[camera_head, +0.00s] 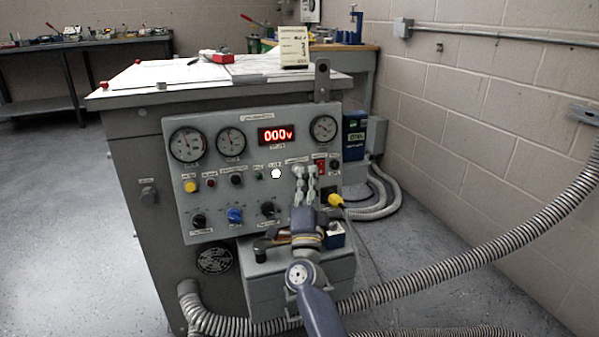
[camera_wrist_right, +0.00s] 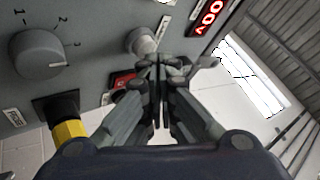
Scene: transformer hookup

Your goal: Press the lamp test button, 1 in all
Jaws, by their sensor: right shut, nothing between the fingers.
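A round white button (camera_head: 276,173) sits on the front of the grey control panel (camera_head: 250,222), below the red digital display. Its label is too small to read, so I cannot confirm it as the lamp test button. It also shows in the right wrist view (camera_wrist_right: 140,40), above and left of my fingertips. My right gripper (camera_head: 305,170) is shut and empty, pointing at the panel just right of the white button. In the wrist view its fingertips (camera_wrist_right: 160,65) are together; they appear off the button. They hide part of the panel. My left gripper is not in view.
The display (camera_head: 276,135) reads 000V. A grey box (camera_head: 270,285) projects below the panel.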

